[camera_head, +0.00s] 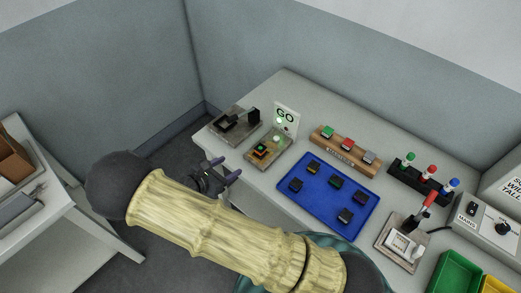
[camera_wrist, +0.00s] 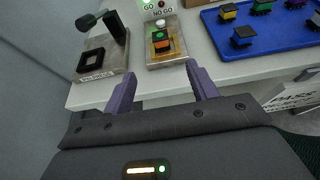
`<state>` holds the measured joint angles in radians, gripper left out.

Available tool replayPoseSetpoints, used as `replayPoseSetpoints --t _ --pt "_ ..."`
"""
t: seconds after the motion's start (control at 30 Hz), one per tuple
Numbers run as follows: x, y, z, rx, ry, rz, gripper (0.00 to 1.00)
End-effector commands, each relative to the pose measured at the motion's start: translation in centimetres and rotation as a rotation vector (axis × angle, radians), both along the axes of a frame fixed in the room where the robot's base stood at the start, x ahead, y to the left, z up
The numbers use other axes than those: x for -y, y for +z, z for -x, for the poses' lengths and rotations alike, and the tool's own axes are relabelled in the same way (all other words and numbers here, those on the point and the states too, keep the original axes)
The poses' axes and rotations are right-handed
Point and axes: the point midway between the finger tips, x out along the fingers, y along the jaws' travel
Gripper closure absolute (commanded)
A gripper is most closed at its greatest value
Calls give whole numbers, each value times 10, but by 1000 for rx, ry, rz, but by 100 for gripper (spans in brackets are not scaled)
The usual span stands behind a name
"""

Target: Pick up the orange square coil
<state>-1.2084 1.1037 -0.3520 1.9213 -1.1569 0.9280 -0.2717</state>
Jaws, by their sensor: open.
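A small block with orange and green on it (camera_head: 262,149), which looks like the orange square coil, sits in a grey fixture (camera_head: 279,148) near the bench's left end. In the wrist view the block (camera_wrist: 161,42) shows a green top with an orange part and dark parts below, upright in the fixture (camera_wrist: 180,57). My gripper (camera_head: 228,168) is just off the bench's front edge, in front of the fixture. In the wrist view its two purple fingers (camera_wrist: 160,70) are spread, with nothing between them. The block lies ahead of the fingertips, apart from them.
A lever fixture (camera_head: 228,124) stands left of it, and a GO sign (camera_head: 285,116) behind. A blue tray (camera_head: 318,207) with several dark blocks lies to the right.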

Motion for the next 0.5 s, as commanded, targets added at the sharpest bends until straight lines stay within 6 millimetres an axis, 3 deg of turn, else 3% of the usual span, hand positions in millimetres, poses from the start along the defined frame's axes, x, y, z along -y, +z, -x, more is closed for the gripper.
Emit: replayPoseSetpoints --t 0.5 --pt "58 -31 -58 0 -1 2 42"
